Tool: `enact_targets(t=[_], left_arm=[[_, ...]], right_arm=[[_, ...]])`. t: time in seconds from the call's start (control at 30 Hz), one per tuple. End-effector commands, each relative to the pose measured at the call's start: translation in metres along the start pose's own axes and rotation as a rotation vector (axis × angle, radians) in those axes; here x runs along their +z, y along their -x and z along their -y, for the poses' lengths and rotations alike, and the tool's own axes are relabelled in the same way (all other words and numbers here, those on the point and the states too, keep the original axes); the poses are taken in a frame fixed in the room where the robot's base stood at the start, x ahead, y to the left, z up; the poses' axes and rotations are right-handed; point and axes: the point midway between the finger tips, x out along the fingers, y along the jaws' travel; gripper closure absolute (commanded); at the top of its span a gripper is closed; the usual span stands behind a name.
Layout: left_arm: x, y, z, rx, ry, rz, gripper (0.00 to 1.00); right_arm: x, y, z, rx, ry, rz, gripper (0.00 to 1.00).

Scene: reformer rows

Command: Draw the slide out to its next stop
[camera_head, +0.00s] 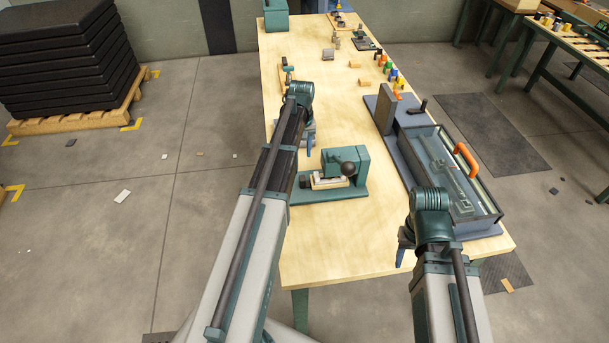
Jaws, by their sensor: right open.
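A long blue-grey unit with a clear-topped box (440,172) lies along the table's right side. An orange handle (467,161) stands on the box's right side, and an upright grey plate (386,108) stands at its far end. A teal fixture (352,165) with a dark ball knob sits mid-table. I cannot tell which part is the slide. My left gripper (309,148) points down over the table beyond the teal fixture, mostly hidden by its own arm. My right gripper (403,252) is open at the box's near left corner, partly hidden by my wrist. I see nothing in either gripper.
The wooden table (350,235) has bare room at its near end and between the fixture and the box. Several coloured pegs (388,70) and small parts stand further back. A hammer-like tool (288,73) lies at the left edge. Black mats (65,55) are stacked on a pallet at left.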

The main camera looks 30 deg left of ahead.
Motion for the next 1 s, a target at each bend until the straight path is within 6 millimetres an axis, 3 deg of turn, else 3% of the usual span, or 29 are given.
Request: enact_targets(t=[0.37,1.0], left_arm=[[0.0,-0.026,0.0,0.0,-0.001,0.0,0.6],[0.0,-0.114,0.0,0.0,-0.001,0.0,0.6]], right_arm=[[-0.002,-0.026,0.002,0.0,0.001,0.0,0.5],[-0.007,-0.114,0.011,0.0,-0.001,0.0,0.5]])
